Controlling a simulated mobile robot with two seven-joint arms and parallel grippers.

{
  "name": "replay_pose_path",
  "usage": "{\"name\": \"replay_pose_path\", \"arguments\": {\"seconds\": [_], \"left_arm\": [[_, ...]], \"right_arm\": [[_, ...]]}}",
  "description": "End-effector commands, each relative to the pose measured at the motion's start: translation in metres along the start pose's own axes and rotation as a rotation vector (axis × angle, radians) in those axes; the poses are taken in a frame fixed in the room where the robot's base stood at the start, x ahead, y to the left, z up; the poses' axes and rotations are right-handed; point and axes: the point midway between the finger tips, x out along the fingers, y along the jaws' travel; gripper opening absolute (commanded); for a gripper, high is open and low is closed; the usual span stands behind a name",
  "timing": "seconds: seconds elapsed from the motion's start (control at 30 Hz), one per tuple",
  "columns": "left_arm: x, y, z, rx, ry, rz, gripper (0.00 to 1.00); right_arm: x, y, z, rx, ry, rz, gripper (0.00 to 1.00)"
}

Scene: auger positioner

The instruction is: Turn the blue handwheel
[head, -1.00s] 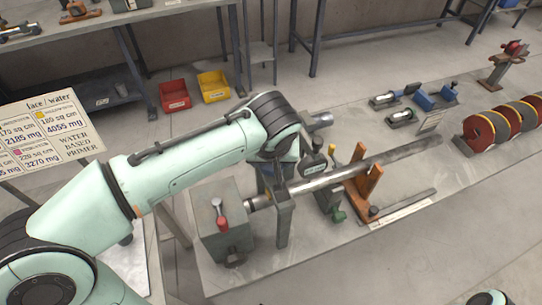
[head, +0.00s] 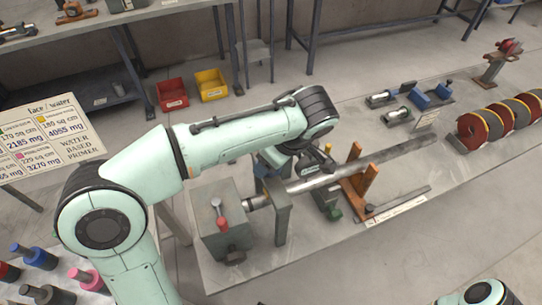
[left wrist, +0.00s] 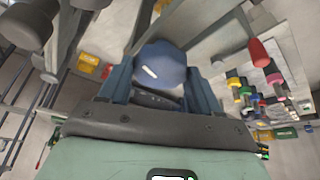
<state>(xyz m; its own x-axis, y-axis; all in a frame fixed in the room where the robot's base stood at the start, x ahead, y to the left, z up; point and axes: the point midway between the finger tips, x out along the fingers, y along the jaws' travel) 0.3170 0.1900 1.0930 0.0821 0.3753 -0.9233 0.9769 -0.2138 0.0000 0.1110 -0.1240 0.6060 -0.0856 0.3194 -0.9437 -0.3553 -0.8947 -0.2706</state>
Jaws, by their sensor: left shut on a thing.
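The blue handwheel (left wrist: 160,68) shows in the left wrist view as a round blue piece with a small white mark. My left gripper (left wrist: 158,80) has a finger on either side of it and is shut on it. In the head view my own arm covers most of this spot; a bit of blue shows behind the grey upright post (head: 282,215). The post stands by a grey box (head: 222,235) with a red-knobbed lever (head: 220,220). A long metal shaft (head: 400,156) runs from there to the right. My right gripper is out of view.
An orange V-shaped stand (head: 362,185) holds the shaft. Red and grey discs (head: 482,125) and blue-and-grey clamps (head: 395,115) lie along the bench (head: 300,265). Red (head: 172,94) and yellow bins (head: 211,84) are behind. Coloured bottles (head: 90,280) stand at lower left.

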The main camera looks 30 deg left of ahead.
Motion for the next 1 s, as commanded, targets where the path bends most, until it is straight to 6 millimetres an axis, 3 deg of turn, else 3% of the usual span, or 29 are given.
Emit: {"name": "replay_pose_path", "arguments": {"seconds": [0.33, 0.8, 0.83, 0.87, 0.9, 1.0], "left_arm": [[0.0004, 0.0008, 0.0013, -0.100, -0.003, -0.043, 0.33], [0.0010, 0.0007, 0.0015, -0.110, -0.005, -0.048, 0.33], [0.0010, 0.0007, 0.0016, -0.109, -0.005, -0.048, 0.69], [0.0010, 0.0007, 0.0016, -0.109, -0.005, -0.048, 0.79], [0.0010, 0.0007, 0.0015, -0.109, -0.005, -0.048, 0.88], [0.0008, 0.0007, 0.0011, -0.110, -0.004, -0.047, 0.88]], "right_arm": [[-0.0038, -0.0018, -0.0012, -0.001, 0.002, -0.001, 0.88], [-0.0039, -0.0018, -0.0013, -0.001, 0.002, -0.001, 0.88], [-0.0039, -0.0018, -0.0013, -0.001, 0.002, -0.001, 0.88], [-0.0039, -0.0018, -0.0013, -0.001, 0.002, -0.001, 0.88], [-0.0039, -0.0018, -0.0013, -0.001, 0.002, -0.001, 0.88], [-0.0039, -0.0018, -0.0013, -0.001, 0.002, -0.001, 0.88]]}}
